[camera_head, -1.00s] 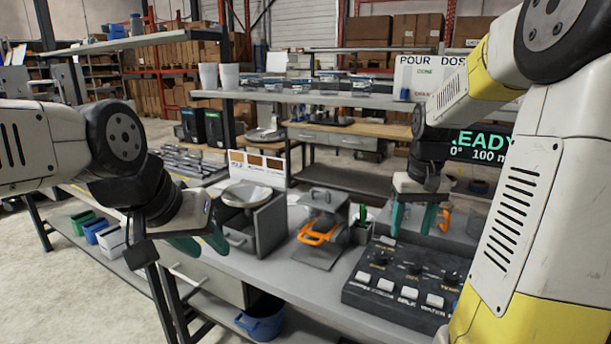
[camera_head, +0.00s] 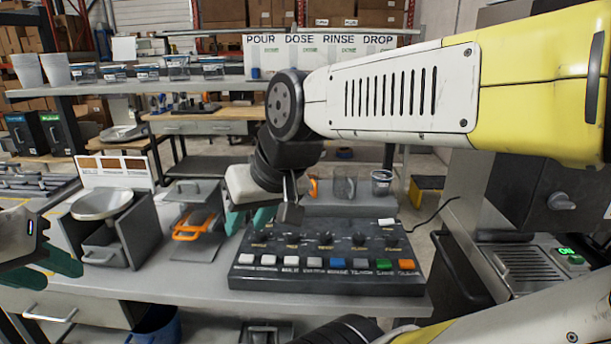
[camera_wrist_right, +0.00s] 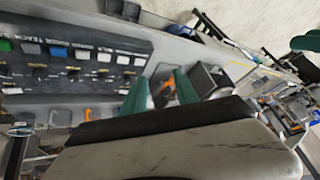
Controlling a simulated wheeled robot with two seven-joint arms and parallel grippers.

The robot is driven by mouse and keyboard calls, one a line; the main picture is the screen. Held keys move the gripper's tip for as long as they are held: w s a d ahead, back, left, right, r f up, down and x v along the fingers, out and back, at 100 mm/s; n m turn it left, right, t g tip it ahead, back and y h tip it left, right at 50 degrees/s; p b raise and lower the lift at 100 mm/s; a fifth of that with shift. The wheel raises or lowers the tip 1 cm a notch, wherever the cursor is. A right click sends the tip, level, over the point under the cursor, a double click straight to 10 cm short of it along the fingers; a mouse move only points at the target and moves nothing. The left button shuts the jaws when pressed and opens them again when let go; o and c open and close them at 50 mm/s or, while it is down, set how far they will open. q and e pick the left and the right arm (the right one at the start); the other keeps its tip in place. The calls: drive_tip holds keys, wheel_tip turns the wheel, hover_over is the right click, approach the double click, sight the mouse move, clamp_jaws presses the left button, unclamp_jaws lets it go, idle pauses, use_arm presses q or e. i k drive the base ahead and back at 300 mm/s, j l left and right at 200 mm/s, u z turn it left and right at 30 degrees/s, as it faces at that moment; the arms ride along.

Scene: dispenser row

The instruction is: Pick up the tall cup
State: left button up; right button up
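Several cups stand on a low grey platform behind the button panel in the head view: an orange-handled one (camera_head: 313,187), a grey one (camera_head: 344,189) and a clear one with a dark band (camera_head: 382,183). I cannot tell which is the tall cup. White cup stacks (camera_head: 56,70) also stand on the shelf at the upper left. My right gripper (camera_head: 249,219) has its teal fingers apart and empty, above the bench left of the cups; its fingers also show in the right wrist view (camera_wrist_right: 162,92). My left gripper (camera_head: 48,268) is open at the left edge, partly cut off.
The button panel (camera_head: 325,257) lies at the bench front. An orange-handled press (camera_head: 195,220) and a grey scale-like unit (camera_head: 104,204) stand left. A coffee-machine-like unit (camera_head: 525,262) stands right. My right arm crosses above the cups. A shelf (camera_head: 215,82) runs behind.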

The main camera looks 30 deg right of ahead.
sight(382, 179)
drive_tip(key=z, duration=1.65)
drive_tip(key=u, duration=0.45)
drive_tip(key=l+u, duration=0.15)
drive_tip(key=u, duration=0.3)
drive_tip(key=l+u, duration=0.1)
drive_tip(key=u, duration=0.8)
drive_tip(key=l+u, duration=0.15)
drive_tip(key=u, duration=0.3)
drive_tip(key=k+l, duration=0.25)
drive_tip(key=l, duration=0.2)
drive_tip(key=k+l, duration=0.55)
drive_tip(key=l, duration=0.3)
drive_tip(key=u, duration=0.05)
